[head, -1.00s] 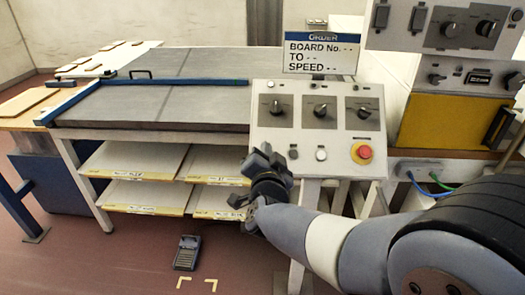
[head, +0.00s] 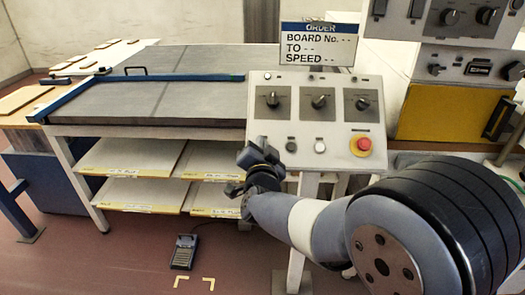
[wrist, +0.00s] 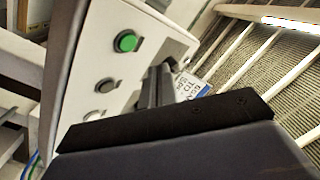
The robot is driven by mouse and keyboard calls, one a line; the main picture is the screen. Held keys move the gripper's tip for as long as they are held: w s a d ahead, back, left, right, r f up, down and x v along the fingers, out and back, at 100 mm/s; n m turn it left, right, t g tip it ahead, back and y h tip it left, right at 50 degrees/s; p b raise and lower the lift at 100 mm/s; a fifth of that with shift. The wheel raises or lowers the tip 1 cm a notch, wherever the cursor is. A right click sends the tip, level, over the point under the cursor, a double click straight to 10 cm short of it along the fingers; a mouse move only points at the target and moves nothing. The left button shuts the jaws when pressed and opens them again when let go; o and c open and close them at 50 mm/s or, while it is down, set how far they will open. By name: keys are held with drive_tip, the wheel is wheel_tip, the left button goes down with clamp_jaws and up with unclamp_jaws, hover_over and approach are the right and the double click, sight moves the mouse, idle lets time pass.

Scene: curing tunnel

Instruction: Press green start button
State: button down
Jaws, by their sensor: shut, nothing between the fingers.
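The green button (wrist: 126,41) shows in the wrist view, in the upper part of a pale panel face. I cannot make out a green button in the head view. My gripper (head: 256,152) is at the lower left corner of the sloped control panel (head: 335,110).
The head view shows a red stop button (head: 361,145), a white button (head: 320,146) and an order sign (head: 317,45). A dark-topped table (head: 170,100) with shelves stands left.

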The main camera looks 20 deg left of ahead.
drive_tip(key=shift+w+a+f+b, duration=0.25)
drive_tip(key=shift+w+f+b, duration=0.6)
drive_tip(key=shift+w+f, duration=0.35)
idle(1.2)
drive_tip(key=shift+w+a+f+b, duration=0.1)
drive_tip(key=shift+w+f+b, duration=0.15)
drive_tip(key=shift+b, duration=0.2)
drive_tip(key=shift+w+f+b, duration=0.2)
drive_tip(key=shift+f+b, duration=0.1)
idle(0.5)
drive_tip(key=shift+s+r, duration=0.1)
drive_tip(key=shift+r, duration=0.05)
drive_tip(key=shift+s+r, duration=0.4)
drive_tip(key=shift+s, duration=0.05)
drive_tip(key=shift+p, duration=0.3)
